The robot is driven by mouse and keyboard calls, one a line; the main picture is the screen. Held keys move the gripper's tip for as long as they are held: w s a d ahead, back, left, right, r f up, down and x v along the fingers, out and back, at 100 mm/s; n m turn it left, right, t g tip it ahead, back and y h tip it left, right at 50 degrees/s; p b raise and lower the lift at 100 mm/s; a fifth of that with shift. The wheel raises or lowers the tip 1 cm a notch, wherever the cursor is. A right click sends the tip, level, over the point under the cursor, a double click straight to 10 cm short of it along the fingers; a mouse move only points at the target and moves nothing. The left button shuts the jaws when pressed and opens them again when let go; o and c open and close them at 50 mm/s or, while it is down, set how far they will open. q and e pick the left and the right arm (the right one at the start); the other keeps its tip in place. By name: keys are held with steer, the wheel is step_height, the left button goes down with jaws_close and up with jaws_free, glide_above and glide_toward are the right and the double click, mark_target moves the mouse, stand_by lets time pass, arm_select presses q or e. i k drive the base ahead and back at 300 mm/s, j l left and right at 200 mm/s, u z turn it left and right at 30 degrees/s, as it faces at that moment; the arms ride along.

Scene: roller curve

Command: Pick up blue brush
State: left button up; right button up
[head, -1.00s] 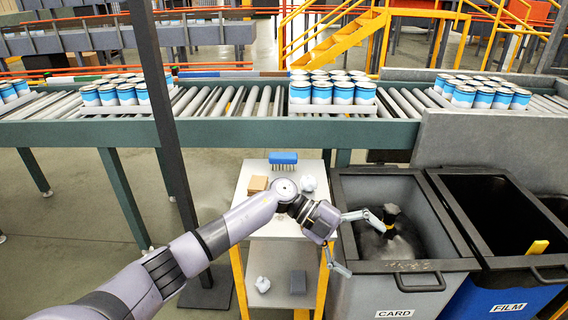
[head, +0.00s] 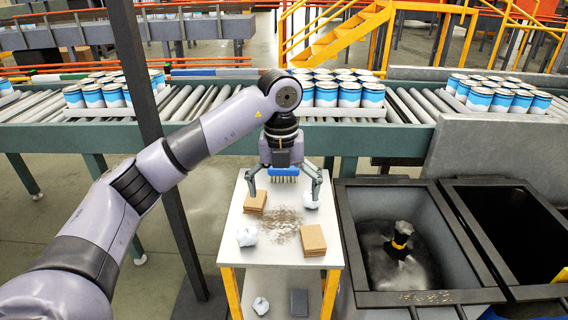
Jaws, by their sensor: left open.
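The blue brush (head: 283,171) is at the far end of the white cart top, bristles facing down toward the front. My left gripper (head: 283,193) is over it, pointing down, with its fingers spread wide on the left and right of the brush. The gripper is open. Its body hides the upper part of the brush, and I cannot tell whether a finger touches it. My right gripper is out of view.
The cart top (head: 270,250) also holds small cardboard stacks (head: 312,240), white crumpled balls (head: 246,236) and scattered brown debris. A roller conveyor (head: 415,108) with cans runs behind.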

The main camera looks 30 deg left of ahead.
mark_target(293, 172)
steer(key=i+j, duration=0.35)
steer(key=i, duration=0.15)
steer(key=i+j, duration=0.35)
steer(key=i, duration=0.15)
